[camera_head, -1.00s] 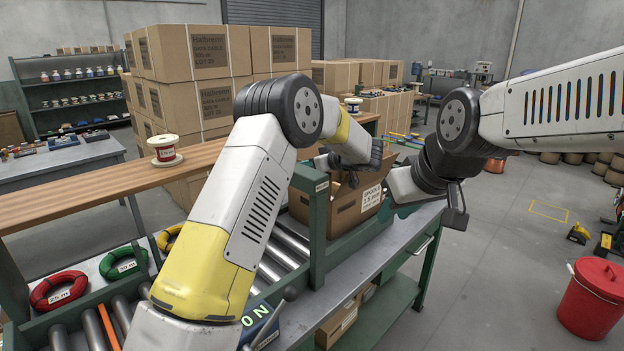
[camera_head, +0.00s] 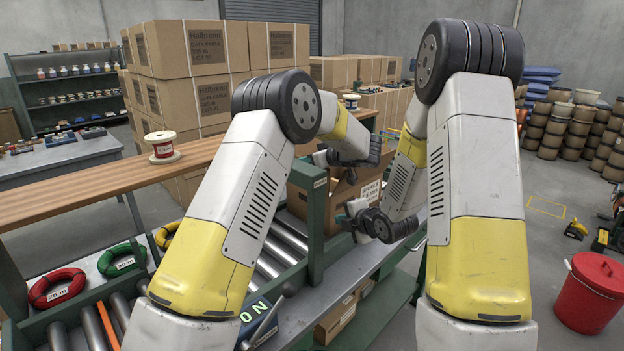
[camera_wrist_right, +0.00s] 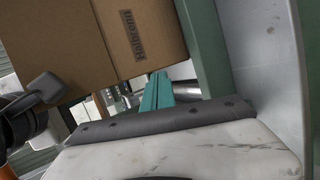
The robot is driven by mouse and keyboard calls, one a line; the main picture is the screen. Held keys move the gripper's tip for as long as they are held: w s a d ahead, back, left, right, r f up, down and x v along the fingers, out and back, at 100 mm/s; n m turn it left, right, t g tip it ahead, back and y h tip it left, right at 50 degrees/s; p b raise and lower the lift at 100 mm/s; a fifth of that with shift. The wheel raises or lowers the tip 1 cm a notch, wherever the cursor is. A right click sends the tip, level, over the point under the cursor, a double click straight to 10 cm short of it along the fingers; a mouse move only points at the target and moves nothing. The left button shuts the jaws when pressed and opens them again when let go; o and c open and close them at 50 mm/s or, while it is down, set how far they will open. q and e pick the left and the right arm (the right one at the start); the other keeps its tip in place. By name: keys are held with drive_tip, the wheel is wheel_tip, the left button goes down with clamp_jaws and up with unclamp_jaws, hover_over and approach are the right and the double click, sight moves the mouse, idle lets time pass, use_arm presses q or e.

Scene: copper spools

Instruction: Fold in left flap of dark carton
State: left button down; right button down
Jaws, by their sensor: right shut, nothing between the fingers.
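The dark brown carton (camera_head: 315,204) stands at the end of the roller line beside a green post, partly hidden by my arms. My left gripper (camera_head: 325,159) is over the carton's top; its fingers are too small and dark to read. My right gripper (camera_head: 344,220) is low at the carton's near side, its teal fingers shut and empty. In the right wrist view the shut fingers (camera_wrist_right: 158,88) point at the gap beside a brown carton wall (camera_wrist_right: 125,35) with a printed label. The left flap cannot be made out clearly.
A green post (camera_head: 317,225) stands close to the carton and my right gripper. Rollers (camera_head: 270,262) run to the left of it. A wooden shelf (camera_head: 100,190) with a white spool (camera_head: 162,146) lies behind. A red bin (camera_head: 596,300) stands at the right.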

use_arm(q)
drive_tip(key=shift+d+f, duration=0.1)
drive_tip(key=shift+d, duration=0.05)
use_arm(e)
drive_tip(key=a+r+t+y, duration=0.4)
drive_tip(key=r+t, duration=0.1)
drive_tip(key=r, duration=0.4)
drive_tip(key=x, duration=0.9)
drive_tip(key=shift+w+m, duration=0.3)
drive_tip(key=shift+m, duration=0.1)
drive_tip(key=shift+w+d, duration=0.45)
use_arm(q)
drive_tip(key=c, duration=1.5)
unclamp_jaws()
drive_tip(key=shift+s, duration=0.1)
